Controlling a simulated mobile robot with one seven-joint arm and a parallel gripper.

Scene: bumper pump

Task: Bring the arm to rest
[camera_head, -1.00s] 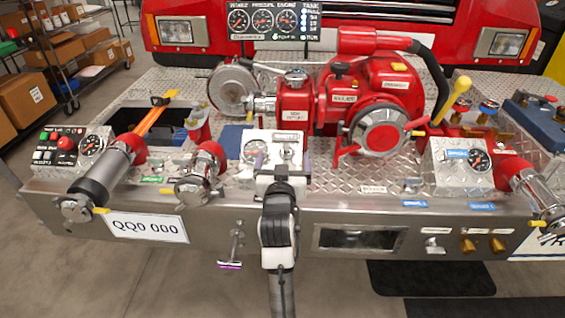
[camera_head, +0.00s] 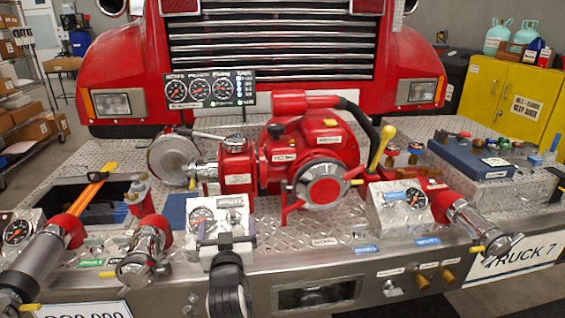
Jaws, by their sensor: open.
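My gripper (camera_head: 228,240) is at the lower middle of the head view, with my black and white arm (camera_head: 228,285) rising from the bottom edge. Its fingers are apart, in front of a small silver gauge box (camera_head: 202,216) on the bumper deck. I cannot tell whether the fingers touch the box. Nothing shows between them. The red pump (camera_head: 310,150) with its round silver cap stands just behind and to the right.
Chrome and red outlets (camera_head: 140,255) stand on the left, and another (camera_head: 480,222) on the right. A gauge panel (camera_head: 208,89) is behind the pump. A blue case (camera_head: 470,158) lies at right. A yellow cabinet (camera_head: 505,100) stands beyond. The air above the deck's front edge looks clear.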

